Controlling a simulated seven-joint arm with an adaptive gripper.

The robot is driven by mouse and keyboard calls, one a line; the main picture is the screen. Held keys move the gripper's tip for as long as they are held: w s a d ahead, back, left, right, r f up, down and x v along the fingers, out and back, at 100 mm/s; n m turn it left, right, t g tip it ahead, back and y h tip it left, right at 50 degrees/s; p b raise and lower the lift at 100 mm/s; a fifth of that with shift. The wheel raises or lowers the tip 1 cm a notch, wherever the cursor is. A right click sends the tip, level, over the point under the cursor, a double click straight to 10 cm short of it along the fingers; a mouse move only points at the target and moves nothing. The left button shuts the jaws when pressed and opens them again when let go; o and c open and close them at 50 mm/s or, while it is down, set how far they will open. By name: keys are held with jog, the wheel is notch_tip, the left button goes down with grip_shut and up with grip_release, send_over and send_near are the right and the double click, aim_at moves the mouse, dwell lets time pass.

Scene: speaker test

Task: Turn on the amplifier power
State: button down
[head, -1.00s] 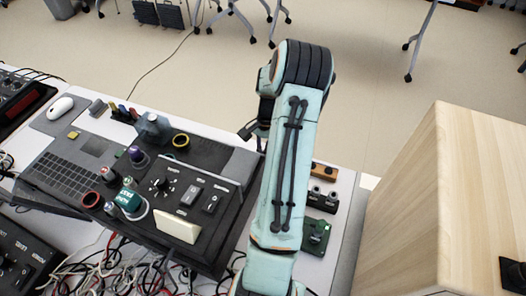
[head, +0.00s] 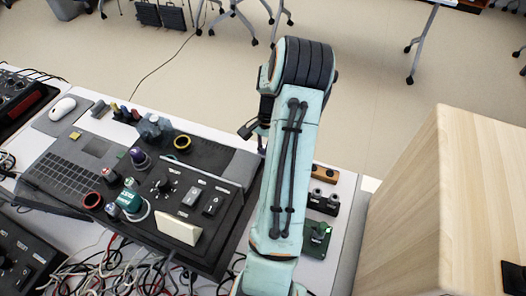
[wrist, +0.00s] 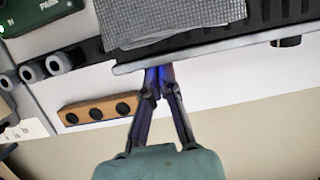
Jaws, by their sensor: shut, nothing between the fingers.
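A black control panel (head: 228,222) with a round knob (head: 164,186) and two rocker switches (head: 201,202) stands left of my arm in the head view. I cannot tell for sure that it is the amplifier, and its power control is not clearly marked. My gripper (wrist: 158,72) is shut and empty in the wrist view. Its fingertips are at the edge of a pale grey ledge (wrist: 215,48); I cannot tell whether they touch it.
A wooden block with three holes (wrist: 98,112) lies left of the fingers. Black round fittings (wrist: 58,64) and a green board (head: 318,236) are nearby. A large wooden box (head: 460,180) fills the right. Loose cables lie front left.

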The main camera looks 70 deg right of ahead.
jog(key=d+v, duration=0.2)
jog(key=v, duration=0.9)
jog(key=shift+d, duration=0.15)
jog(key=shift+f, duration=0.1)
